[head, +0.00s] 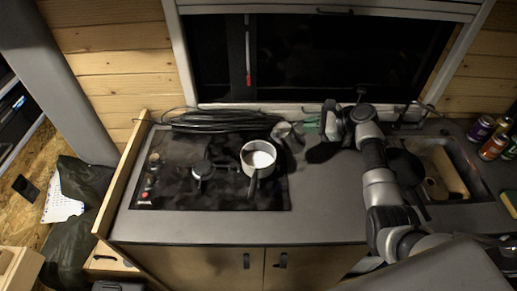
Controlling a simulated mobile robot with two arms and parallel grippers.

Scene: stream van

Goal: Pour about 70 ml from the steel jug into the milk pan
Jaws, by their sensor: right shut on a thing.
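The milk pan (258,147) is a small light pan with a dark handle pointing toward the front. It stands at the right part of the black hob, with something white inside. The steel jug (285,131) is a small grey metal shape just behind and to the right of the pan, apart from it in the picture. It looks tilted, but its mouth and contents are too small to make out. My right gripper (306,126) reaches in from the right and is shut on the jug; the fingers are hard to see. My left gripper is out of view.
The black hob (215,198) has a burner support (203,171) left of the pan. Coiled black cable (215,121) lies behind it. A sink (447,160) and several cans (492,146) are at the right. The counter (325,210) in front of my right arm is clear.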

